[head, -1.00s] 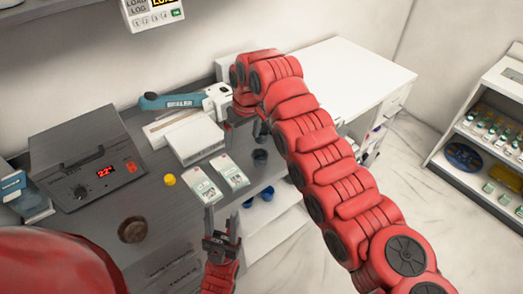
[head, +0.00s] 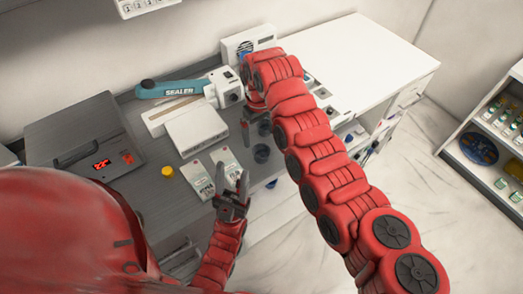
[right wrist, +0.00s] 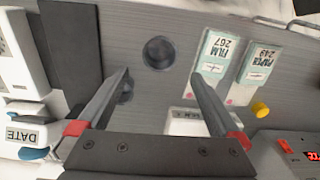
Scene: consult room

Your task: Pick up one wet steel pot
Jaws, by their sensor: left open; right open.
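A small dark grey round pot (head: 262,153) stands on the grey bench, just in front of my right gripper. In the right wrist view this pot (right wrist: 159,53) lies ahead of and between the open fingertips, and nothing is gripped. A second dark round pot (right wrist: 125,90) is partly hidden behind one finger there. My right gripper (head: 256,131) is open above the bench. I cannot tell whether either pot is wet.
Film pouch (head: 199,179) and paper pouch (head: 226,163) lie left of the pot. A white box (head: 196,132), blue-handled sealer (head: 180,92), yellow cap (head: 167,171) and red-display device (head: 85,140) stand on the bench. A white tabletop (head: 345,60) is right.

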